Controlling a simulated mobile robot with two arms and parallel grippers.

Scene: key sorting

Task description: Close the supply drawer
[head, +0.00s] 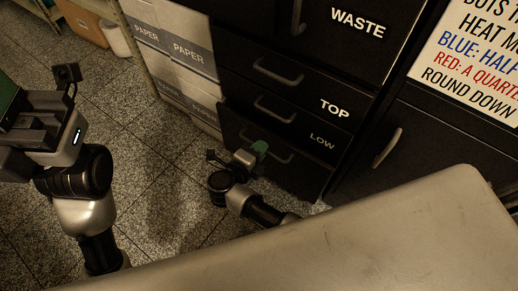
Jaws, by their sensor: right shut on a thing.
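The dark cabinet has a drawer labelled TOP (277,72), one labelled LOW (273,110), and a lowest drawer (300,180) with no readable label. None of these visible labels says supply. The lowest drawer's front seems to stand slightly forward of those above; how far is hard to tell. My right gripper (262,154) is at the bar handle (284,160) of this lowest drawer and is shut on it; the fingertips are partly hidden and dark. My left gripper (14,122) is at the left edge, away from the cabinet, with its fingertips not clear.
A pale table top (400,220) fills the lower right, close to my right arm. A WASTE compartment (310,25) is above the drawers. A handled cabinet door (435,150) stands to the right, paper boxes (185,75) to the left. The speckled floor (150,170) between my arms is clear.

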